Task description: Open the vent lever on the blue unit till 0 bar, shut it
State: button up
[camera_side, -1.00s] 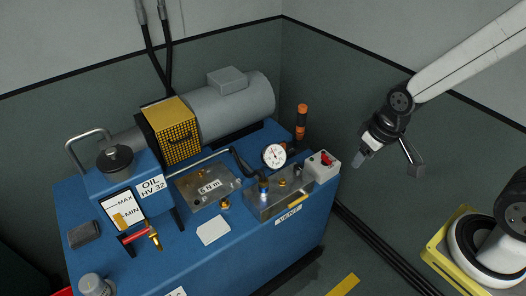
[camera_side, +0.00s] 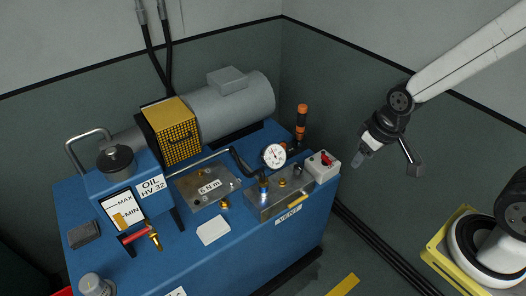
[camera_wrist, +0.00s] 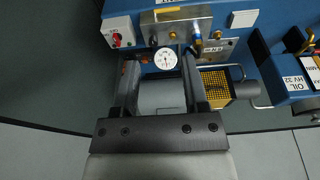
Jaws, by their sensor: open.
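The blue unit (camera_side: 130,200) stands at the left and centre of the side view. Its vent lever (camera_side: 298,201), a short yellow bar, lies at the front edge of a metal valve block (camera_side: 268,205), above the VENT label (camera_side: 287,219). A round white pressure gauge (camera_side: 274,155) stands behind the block; its needle is too small to read. The gauge also shows in the wrist view (camera_wrist: 166,59), between my fingers. My gripper (camera_side: 359,162) is open and empty, in the air to the right of the unit, apart from the lever.
A grey box with a red switch (camera_side: 325,160) sits right of the valve block. An orange-topped post (camera_side: 302,118) stands behind it. A red-handled valve (camera_side: 135,236) is at the front left. A grey motor (camera_side: 232,105) lies at the back. The air between gripper and unit is clear.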

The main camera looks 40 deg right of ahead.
jog(key=n+t, duration=0.7)
jog(key=n, duration=0.2)
send_over(297, 200)
jog(key=a, duration=0.1)
notch_tip(297, 200, down, 17)
jog(key=s+f+n+t, duration=0.3)
jog(key=s+f+n, duration=0.1)
jog(key=f, duration=0.3)
jog(key=s+f+n+t, duration=0.3)
jog(key=s+f+n, duration=0.2)
jog(key=f, duration=0.3)
jog(key=shift+s+a, duration=0.2)
jog(key=shift+s, duration=0.05)
jog(key=shift+x, duration=3.9)
